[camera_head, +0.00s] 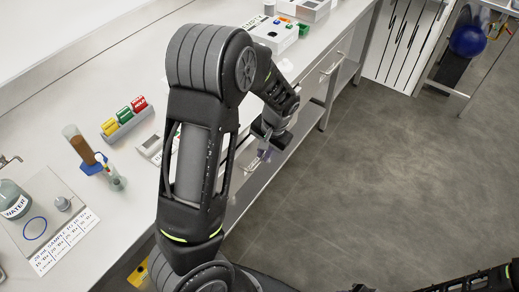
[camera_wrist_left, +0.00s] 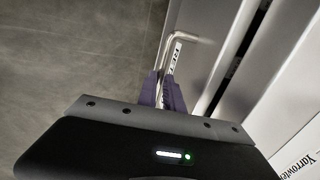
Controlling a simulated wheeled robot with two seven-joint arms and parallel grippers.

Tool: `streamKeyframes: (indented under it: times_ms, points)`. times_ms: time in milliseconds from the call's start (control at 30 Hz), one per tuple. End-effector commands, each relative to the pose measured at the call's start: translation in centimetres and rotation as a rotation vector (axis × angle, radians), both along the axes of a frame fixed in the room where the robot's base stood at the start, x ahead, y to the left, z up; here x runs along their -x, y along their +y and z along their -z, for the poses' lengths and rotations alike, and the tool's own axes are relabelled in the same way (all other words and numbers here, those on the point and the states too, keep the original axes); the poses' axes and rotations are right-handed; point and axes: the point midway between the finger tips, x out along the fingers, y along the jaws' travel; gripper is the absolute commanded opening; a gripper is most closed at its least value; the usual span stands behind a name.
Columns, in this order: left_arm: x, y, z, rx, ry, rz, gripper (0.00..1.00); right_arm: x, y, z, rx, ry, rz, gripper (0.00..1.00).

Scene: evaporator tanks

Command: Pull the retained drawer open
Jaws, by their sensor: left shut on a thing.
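My left gripper (camera_head: 264,151) reaches down past the front edge of the bench. In the left wrist view its purple fingers (camera_wrist_left: 163,92) are shut on a bent metal bar handle (camera_wrist_left: 183,38). A white label with dark letters, partly covered, shows between the fingers. The handle stands out from a pale drawer front (camera_wrist_left: 203,58). Dark gaps run beside this front, but I cannot tell how far the drawer is out. In the head view my left arm hides most of the drawer. Only part of my right arm shows at the bottom right; its fingers are out of view.
The white bench top (camera_head: 130,75) carries a rack of coloured bottles (camera_head: 125,120), a tube stand (camera_head: 92,160), a water jar (camera_head: 14,200) and a printed card (camera_head: 62,240). Another handled front (camera_head: 329,69) lies further along. The grey floor (camera_head: 370,180) beside the bench is clear.

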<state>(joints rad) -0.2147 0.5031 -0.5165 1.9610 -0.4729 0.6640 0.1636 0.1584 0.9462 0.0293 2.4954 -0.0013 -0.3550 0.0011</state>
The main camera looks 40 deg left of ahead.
Motion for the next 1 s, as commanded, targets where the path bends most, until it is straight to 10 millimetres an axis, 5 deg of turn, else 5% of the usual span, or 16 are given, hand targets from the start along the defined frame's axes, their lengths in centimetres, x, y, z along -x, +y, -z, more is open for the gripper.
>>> streamKeyframes:
  times_ms: [700, 1000]
  points:
    - [-0.3, -17.2, 0.2, 0.000, 0.000, 0.007, 0.00, 0.0, 0.0, 1.2, 0.000, -0.001, 0.000, 0.36]
    - [-0.4, -21.5, 0.1, 0.000, 0.000, 0.002, 0.00, 0.0, 0.0, 1.6, 0.000, -0.001, 0.000, 0.36]
